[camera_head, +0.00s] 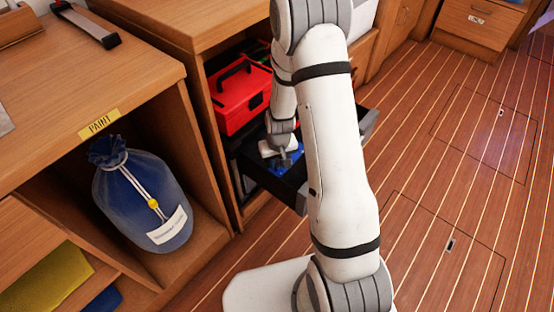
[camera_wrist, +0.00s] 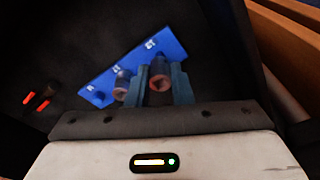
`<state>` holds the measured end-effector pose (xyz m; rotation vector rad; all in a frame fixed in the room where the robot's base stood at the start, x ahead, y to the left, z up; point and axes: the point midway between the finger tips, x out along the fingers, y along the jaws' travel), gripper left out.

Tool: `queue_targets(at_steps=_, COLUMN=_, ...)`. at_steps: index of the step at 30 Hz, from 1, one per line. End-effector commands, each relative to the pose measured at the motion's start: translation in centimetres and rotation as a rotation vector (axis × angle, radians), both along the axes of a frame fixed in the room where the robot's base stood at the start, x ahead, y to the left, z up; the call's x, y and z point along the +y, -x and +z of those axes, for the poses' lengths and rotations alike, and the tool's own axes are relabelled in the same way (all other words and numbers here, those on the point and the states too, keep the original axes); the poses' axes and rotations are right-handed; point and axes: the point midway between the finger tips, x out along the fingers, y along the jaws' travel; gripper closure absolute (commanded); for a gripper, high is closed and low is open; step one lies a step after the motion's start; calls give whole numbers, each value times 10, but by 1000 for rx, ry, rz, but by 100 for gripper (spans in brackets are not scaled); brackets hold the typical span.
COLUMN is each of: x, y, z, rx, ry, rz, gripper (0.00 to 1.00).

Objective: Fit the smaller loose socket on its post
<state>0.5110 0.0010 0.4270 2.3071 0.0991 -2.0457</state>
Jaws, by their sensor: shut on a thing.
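In the wrist view, my gripper (camera_wrist: 161,84) is shut on a metal socket (camera_wrist: 159,82), seen end-on with a reddish-brown opening. A blue holder (camera_wrist: 168,45) with white labels lies beneath, on the dark drawer floor. A second socket (camera_wrist: 122,86) is at the holder just left of my fingers; it looks narrower than the held one. A small dark blue stub (camera_wrist: 100,95) shows near the holder's left end. The fingers hide the holder under the held socket, so I cannot tell if that socket touches a post. In the head view, my gripper (camera_head: 281,157) is down inside the open drawer, over the blue holder (camera_head: 292,161).
The black drawer (camera_head: 297,198) is pulled out, its walls close around my gripper. A red toolbox (camera_head: 240,97) sits on the shelf above. Two small orange-and-black items (camera_wrist: 36,100) lie left in the drawer. A blue bag (camera_head: 143,200) stands in the left cubby.

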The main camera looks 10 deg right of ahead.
Motion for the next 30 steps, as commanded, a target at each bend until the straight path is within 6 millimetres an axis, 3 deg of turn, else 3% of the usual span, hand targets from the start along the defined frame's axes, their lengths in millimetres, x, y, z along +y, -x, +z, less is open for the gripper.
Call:
queue_targets(at_steps=15, x=1, y=0, z=-1, rx=0, ry=0, rz=1, gripper=100)
queue_targets(at_steps=30, x=1, y=0, z=-16, rx=0, ry=0, rz=2, gripper=100)
